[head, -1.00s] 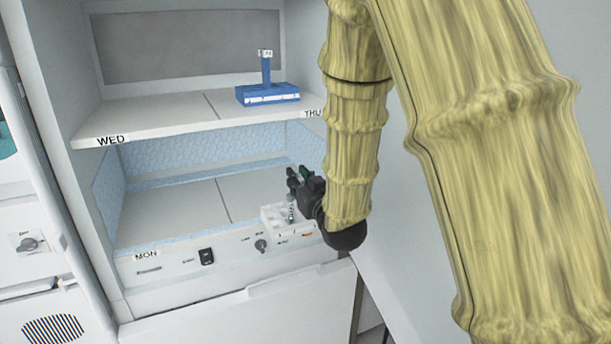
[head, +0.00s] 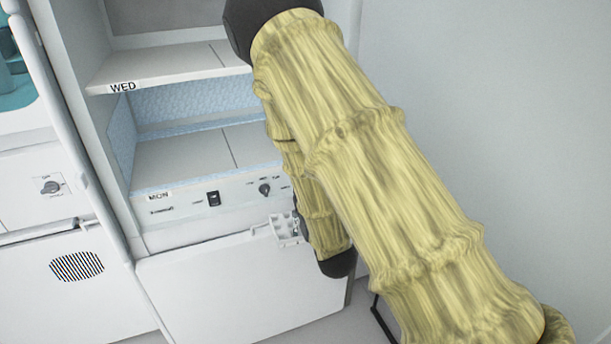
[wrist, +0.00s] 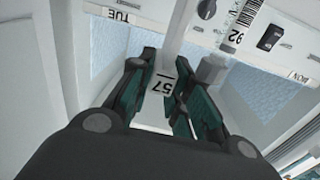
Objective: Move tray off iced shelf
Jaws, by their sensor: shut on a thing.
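A small white tray (head: 285,229) is in front of the cabinet, just below the MON control panel and near the top edge of the lower white door. The iced shelf (head: 185,155), with frosty blue walls, is behind and above it; its visible part is empty. My gripper (wrist: 166,85) is shut on the tray, which shows between the fingers with a label reading 57 (wrist: 163,86). In the head view, my arm hides most of the gripper and the right part of the iced shelf. What the tray holds is too small to tell.
The WED shelf (head: 165,66) is above the iced shelf. The control panel (head: 225,193) has a black switch (head: 213,198) and a knob (head: 265,190). The lower door (head: 240,285) is beneath the tray. A plain wall (head: 500,110) is to the right.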

